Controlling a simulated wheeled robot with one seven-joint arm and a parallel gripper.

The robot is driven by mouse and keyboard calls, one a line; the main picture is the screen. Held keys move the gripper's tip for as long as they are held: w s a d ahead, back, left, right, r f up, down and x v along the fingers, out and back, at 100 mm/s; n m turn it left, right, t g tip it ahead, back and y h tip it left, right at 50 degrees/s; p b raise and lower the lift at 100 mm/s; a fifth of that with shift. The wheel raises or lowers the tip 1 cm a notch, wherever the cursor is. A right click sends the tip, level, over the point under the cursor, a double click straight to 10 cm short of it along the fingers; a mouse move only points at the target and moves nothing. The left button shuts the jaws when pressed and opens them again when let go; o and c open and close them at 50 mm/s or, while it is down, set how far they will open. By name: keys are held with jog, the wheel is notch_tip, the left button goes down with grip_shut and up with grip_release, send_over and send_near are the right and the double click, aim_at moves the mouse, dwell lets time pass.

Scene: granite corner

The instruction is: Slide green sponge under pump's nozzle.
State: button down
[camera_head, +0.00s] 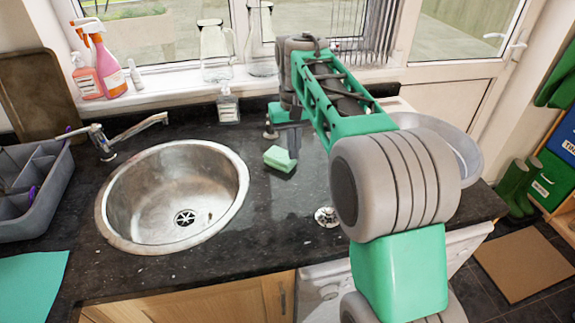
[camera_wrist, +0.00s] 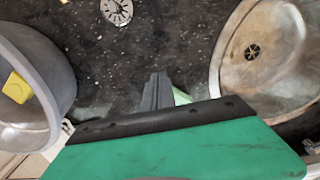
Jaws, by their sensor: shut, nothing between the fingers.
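The green sponge (camera_head: 279,159) lies on the dark granite worktop, right of the round sink. In the wrist view a pale corner of the sponge (camera_wrist: 181,97) shows beside the fingers, the rest hidden by the gripper body. My gripper (camera_head: 293,156) points down at the sponge's right side, shut and empty. Its fingers also show in the wrist view (camera_wrist: 157,92). I cannot tell whether they touch the sponge. A clear bottle with a pump top (camera_head: 228,106) stands at the back of the worktop by the window sill, behind and left of the sponge.
The steel sink (camera_head: 112,218) with its tap (camera_head: 130,135) is on the left. A small metal fitting (camera_head: 270,132) stands behind the sponge. A metal strainer (camera_head: 326,217) lies in front. A grey basin (camera_head: 470,150) is at right, holding a yellow item (camera_wrist: 17,87). Worktop between sponge and bottle looks mostly clear.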

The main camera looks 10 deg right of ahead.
aim_at(280, 159)
jog(key=f, duration=0.9)
jog(key=shift+w+f, duration=0.15)
jog(key=shift+w, duration=0.05)
jog(key=shift+w+f+p, duration=0.15)
jog(key=shift+w+p, duration=0.3)
jog(key=shift+w, duration=0.6)
jog(key=shift+w+f+p, duration=0.1)
jog(key=shift+w+p, duration=0.3)
jog(key=shift+w, duration=0.6)
